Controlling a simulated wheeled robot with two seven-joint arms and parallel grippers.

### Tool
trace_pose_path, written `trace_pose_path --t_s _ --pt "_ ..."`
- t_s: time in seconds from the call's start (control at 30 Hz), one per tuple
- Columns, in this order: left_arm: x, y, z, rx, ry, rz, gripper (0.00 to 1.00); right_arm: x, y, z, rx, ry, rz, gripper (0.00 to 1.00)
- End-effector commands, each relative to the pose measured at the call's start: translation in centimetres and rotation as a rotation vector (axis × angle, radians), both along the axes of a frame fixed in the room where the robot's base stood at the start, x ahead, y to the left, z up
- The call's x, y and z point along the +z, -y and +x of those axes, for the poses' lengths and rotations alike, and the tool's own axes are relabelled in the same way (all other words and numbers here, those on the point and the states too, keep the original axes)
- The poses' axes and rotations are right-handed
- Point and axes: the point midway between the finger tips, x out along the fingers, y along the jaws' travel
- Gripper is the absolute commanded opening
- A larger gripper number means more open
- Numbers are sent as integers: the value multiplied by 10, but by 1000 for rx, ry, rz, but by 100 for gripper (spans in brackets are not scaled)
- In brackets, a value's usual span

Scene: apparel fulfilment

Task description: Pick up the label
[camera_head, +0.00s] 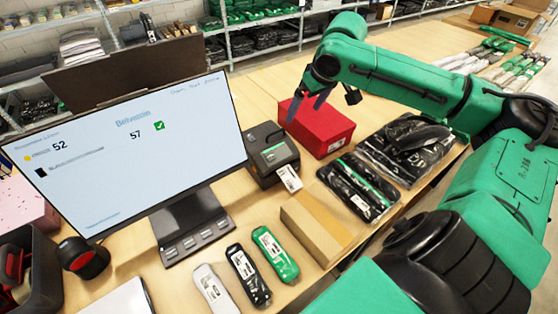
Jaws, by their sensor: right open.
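A small white label (289,178) sticks out from the front of a dark label printer (271,152) at the middle of the table. My right gripper (306,106) is open and empty, in front of the red box in the picture and up and to the right of the printer. It is apart from the label. My left gripper is not in view.
A monitor (140,150) stands on the left. A red box (318,128), a brown carton (316,228) and bagged dark garments (358,188) surround the printer. Several small packages, one green (275,254), lie at the front. Bare wooden table (258,97) shows behind the printer.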

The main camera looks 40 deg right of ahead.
Motion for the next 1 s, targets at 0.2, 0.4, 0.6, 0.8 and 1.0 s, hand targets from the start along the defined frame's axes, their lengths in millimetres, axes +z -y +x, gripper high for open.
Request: trace_pose_path --t_s 0.2,0.4,0.6,0.8,1.0 --pt "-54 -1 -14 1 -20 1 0 -53 0 -1 1 0 0 100" --pt "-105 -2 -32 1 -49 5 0 -103 0 -1 1 0 0 100" --pt "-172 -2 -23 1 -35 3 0 -170 0 -2 1 0 0 100" --pt "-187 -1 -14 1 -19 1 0 -191 0 -1 0 0 1 100" --pt "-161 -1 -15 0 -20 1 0 -219 -1 13 1 -1 9 100"
